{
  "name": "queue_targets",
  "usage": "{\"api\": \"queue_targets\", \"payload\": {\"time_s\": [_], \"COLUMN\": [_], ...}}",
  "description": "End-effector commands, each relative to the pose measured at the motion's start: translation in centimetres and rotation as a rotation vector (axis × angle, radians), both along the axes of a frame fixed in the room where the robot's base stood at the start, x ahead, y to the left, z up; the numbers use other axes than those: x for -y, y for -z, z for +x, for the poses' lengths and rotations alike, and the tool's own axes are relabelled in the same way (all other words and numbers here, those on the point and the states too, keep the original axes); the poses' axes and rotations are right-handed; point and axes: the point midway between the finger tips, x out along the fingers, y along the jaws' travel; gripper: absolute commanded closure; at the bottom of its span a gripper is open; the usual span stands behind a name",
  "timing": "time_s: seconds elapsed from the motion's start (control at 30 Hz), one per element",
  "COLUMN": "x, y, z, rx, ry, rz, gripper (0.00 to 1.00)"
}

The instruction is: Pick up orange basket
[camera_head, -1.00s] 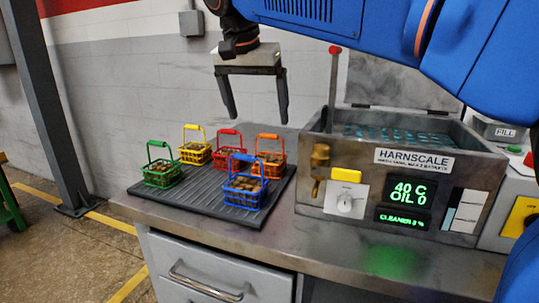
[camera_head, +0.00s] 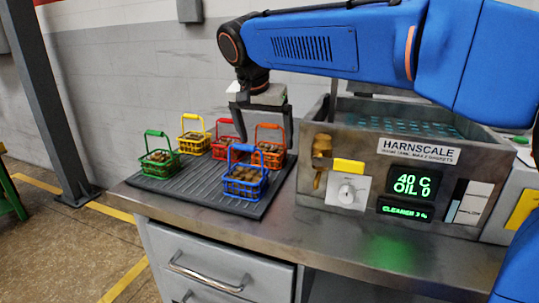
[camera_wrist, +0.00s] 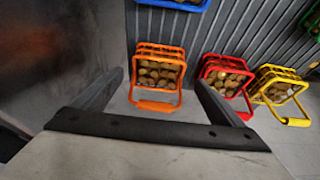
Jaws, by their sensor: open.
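The orange basket (camera_head: 271,150) stands on the dark ribbed tray (camera_head: 203,187) at its back right, filled with small brownish parts, its handle raised. In the wrist view the orange basket (camera_wrist: 157,75) lies between my two fingers, its handle nearest the palm. My gripper (camera_head: 264,138) is open and points down over the orange basket, one finger to each side. It holds nothing. In the wrist view my gripper (camera_wrist: 160,88) shows both fingers apart from the basket. In the head view part of the basket is hidden by the blue basket.
A blue basket (camera_head: 245,184) stands in front, a red basket (camera_head: 225,149) close left, then yellow (camera_head: 194,144) and green (camera_head: 160,162) baskets. The Harnscale cleaning tank (camera_head: 335,200) stands right beside the tray. The counter front (camera_head: 300,233) is clear.

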Motion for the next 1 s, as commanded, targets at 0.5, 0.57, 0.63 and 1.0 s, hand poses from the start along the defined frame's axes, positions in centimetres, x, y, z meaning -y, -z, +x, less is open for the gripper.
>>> {"api": "queue_targets", "payload": {"time_s": [0.5,0.57,0.63,1.0], "x": [1.2,1.2,1.2,1.2], "y": [4.6,4.7,4.8,4.7], "z": [2.1,2.1,2.1,2.1], "rx": [-0.001,-0.001,0.000,0.000], "ry": [0.000,0.000,0.000,0.000], "rz": [-0.001,-0.001,-0.001,0.000], "gripper": [0.08,0.08,0.08,0.68]}}
